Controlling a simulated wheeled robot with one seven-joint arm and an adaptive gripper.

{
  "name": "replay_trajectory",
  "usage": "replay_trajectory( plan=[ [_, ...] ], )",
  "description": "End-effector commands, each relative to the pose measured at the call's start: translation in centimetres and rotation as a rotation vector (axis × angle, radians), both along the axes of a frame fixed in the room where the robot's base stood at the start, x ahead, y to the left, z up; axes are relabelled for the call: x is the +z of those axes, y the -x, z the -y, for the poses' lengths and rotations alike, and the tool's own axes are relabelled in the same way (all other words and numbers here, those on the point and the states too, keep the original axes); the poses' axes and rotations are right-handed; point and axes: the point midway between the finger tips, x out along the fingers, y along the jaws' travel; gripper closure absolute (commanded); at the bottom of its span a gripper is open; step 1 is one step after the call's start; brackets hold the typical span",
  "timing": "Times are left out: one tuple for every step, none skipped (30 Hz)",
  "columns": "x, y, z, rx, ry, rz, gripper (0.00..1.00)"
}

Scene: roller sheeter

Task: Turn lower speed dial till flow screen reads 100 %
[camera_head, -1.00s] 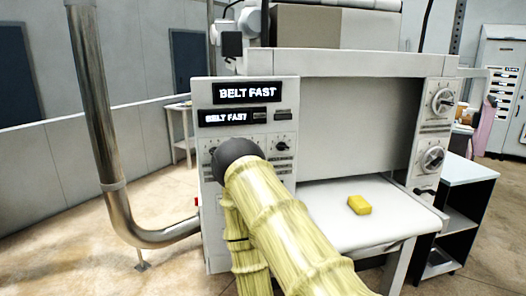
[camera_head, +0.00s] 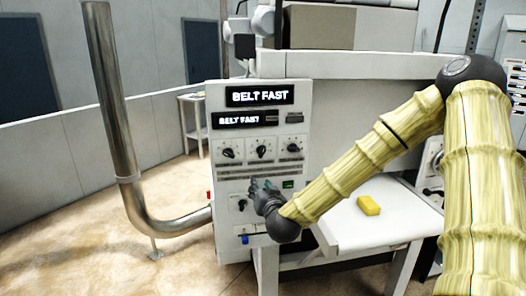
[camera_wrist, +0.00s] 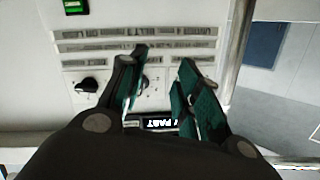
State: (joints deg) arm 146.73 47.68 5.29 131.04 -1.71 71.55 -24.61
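The control panel has two dark screens, upper (camera_head: 260,95) and lower (camera_head: 243,119); both read BELT FAST, and I see no percentage. Below them is a row of three black dials: left (camera_head: 229,153), middle (camera_head: 261,151) and right (camera_head: 291,148). A smaller knob (camera_head: 241,204) sits lower on the panel. I cannot tell which is the lower speed dial. My gripper (camera_head: 264,186) is open and empty in front of the panel, below the dial row. In the inverted wrist view, its fingers (camera_wrist: 163,56) spread apart, with one dial (camera_wrist: 145,83) between them and another (camera_wrist: 88,86) to the left.
A green-lit indicator (camera_head: 288,184) is beside my gripper. A yellow block (camera_head: 368,205) lies on the white belt table (camera_head: 385,225). A steel pipe (camera_head: 117,110) stands at left. My arm hides much of the right-hand panel with its large dials.

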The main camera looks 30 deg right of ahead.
Motion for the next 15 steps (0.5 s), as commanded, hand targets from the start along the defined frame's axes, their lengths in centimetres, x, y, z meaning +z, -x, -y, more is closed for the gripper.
replay_trajectory(
  plan=[
    [2.1, -0.1, 1.0, -0.023, -0.007, 0.038, 0.67],
    [3.0, -0.1, 1.5, -0.035, -0.007, 0.055, 0.67],
    [4.0, -0.2, 2.1, -0.050, -0.008, 0.075, 0.67],
    [4.7, -0.2, 2.4, -0.058, -0.009, 0.089, 0.67],
    [5.2, -0.2, 2.7, -0.066, -0.009, 0.099, 0.67],
    [5.7, -0.2, 3.1, -0.074, -0.009, 0.111, 0.67],
    [6.1, -0.2, 3.3, -0.080, -0.009, 0.118, 0.67],
    [6.3, -0.2, 3.4, -0.083, -0.010, 0.123, 0.67],
    [6.6, -0.2, 3.6, -0.086, -0.010, 0.128, 0.67],
    [6.6, -0.3, 3.7, -0.088, -0.009, 0.129, 0.67],
    [6.7, -0.4, 3.8, -0.089, -0.009, 0.130, 0.67],
    [6.7, -0.6, 3.9, -0.089, -0.009, 0.130, 0.67],
    [6.7, -0.8, 3.9, -0.089, -0.009, 0.130, 0.67],
    [6.7, -1.0, 4.0, -0.089, -0.009, 0.129, 0.67],
    [6.7, -1.4, 4.1, -0.089, -0.009, 0.129, 0.67]
  ],
)
